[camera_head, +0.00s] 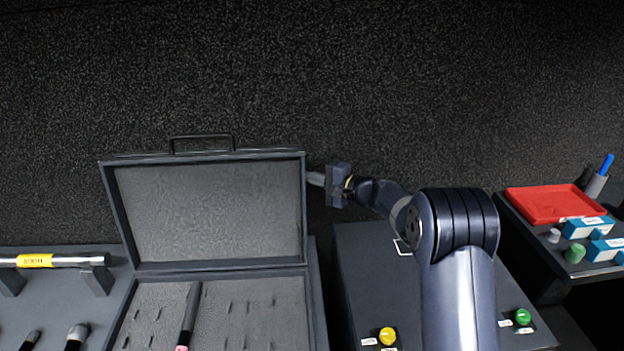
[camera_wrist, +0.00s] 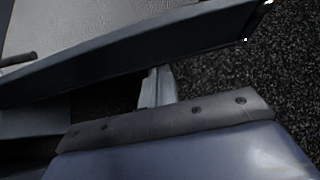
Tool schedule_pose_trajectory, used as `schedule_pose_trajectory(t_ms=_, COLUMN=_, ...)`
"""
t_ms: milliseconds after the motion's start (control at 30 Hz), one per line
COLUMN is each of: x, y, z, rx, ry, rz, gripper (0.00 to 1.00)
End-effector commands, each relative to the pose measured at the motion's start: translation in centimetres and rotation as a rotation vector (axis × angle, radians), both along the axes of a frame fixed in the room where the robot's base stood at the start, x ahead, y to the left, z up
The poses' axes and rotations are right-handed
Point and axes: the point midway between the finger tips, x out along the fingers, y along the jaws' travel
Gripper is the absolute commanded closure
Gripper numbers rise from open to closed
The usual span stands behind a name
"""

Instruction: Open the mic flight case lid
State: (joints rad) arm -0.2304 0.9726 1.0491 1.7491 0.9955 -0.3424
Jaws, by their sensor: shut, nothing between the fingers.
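The mic flight case (camera_head: 260,315) stands on the left with its dark lid (camera_head: 205,210) raised, close to upright. The lid has a grey lining and a handle on its top edge. A microphone with a pink band (camera_head: 188,318) lies in the foam of the case base. My gripper (camera_head: 316,179) is at the right edge of the lid, near its upper part. Its fingers are shut, and the tips are close to or partly behind the lid edge. In the wrist view the shut finger (camera_wrist: 157,88) reaches up to the lid edge (camera_wrist: 130,70); I cannot tell if they touch.
A dark panel with a yellow knob (camera_head: 387,336) and a green knob (camera_head: 522,317) lies right of the case. A red tray (camera_head: 548,204), blue boxes (camera_head: 587,227) and a pen cup (camera_head: 596,186) stand at far right.

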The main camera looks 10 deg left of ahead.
Motion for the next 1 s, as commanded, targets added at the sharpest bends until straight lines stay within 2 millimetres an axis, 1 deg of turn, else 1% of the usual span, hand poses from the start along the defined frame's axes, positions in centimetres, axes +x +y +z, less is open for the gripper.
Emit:
schedule_pose_trajectory(t_ms=33, x=-0.2, y=-0.1, z=-0.4, rx=0.002, ry=-0.008, rz=0.000, gripper=1.00)
schedule_pose_trajectory(t_ms=133, x=-0.6, y=-0.2, z=-0.4, rx=0.009, ry=-0.028, rz=0.000, gripper=1.00)
schedule_pose_trajectory(t_ms=800, x=-3.8, y=-1.1, z=0.7, rx=0.050, ry=-0.156, rz=0.003, gripper=1.00)
schedule_pose_trajectory(t_ms=1000, x=-4.4, y=-1.3, z=1.1, rx=0.056, ry=-0.176, rz=0.004, gripper=1.00)
